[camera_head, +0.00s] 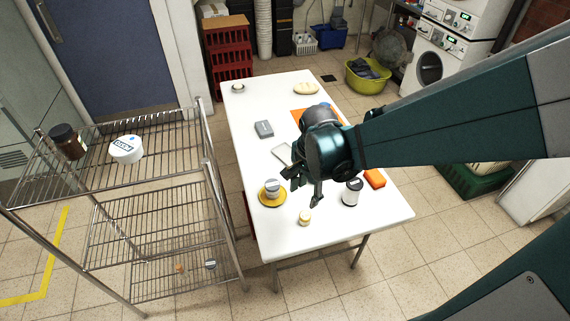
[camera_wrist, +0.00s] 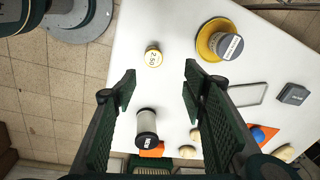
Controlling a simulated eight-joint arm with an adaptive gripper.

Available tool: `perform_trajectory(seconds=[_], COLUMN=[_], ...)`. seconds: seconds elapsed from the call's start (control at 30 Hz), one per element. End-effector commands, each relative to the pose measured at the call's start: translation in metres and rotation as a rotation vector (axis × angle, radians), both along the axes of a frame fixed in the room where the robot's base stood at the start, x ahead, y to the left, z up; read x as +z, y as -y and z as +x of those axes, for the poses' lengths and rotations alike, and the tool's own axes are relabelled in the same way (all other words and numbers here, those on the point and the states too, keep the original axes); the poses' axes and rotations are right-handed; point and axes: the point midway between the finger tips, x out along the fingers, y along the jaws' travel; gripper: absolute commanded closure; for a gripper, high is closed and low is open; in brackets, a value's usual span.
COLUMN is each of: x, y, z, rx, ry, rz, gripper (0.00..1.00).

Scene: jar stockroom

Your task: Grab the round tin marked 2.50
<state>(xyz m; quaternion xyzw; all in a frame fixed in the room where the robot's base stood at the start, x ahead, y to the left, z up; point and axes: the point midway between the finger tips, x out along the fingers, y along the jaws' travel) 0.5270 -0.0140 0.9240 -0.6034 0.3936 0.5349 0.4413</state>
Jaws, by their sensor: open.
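The round tin marked 2.50 (camera_wrist: 154,57) is small and yellow with a pale labelled top. It stands on the white table, and in the head view a small yellow tin (camera_head: 305,218) shows near the table's front edge. My gripper (camera_wrist: 159,77) is open and empty. In the wrist view the tin appears just beyond the fingertips, between their lines, with nothing touching it. In the head view my gripper (camera_head: 304,191) hangs over the table, behind the tin.
A yellow saucer (camera_head: 264,200) bearing a labelled jar (camera_head: 272,187) is left of my gripper. A black-and-white jar (camera_head: 352,193) and an orange block (camera_head: 375,178) stand to the right. A wire rack (camera_head: 165,205) stands left of the table. White table is bare around the tin.

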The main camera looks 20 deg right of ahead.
Motion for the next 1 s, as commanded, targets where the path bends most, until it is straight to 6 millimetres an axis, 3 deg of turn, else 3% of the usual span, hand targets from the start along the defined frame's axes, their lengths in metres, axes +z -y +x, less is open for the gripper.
perform_trajectory(seconds=[0.5,1.0], x=[-0.062,-0.070], y=[0.004,0.004], z=[0.008,0.008], rx=[-0.325,-0.367], ry=[-0.129,-0.144], rz=[0.021,0.021], gripper=[0.57,0.57])
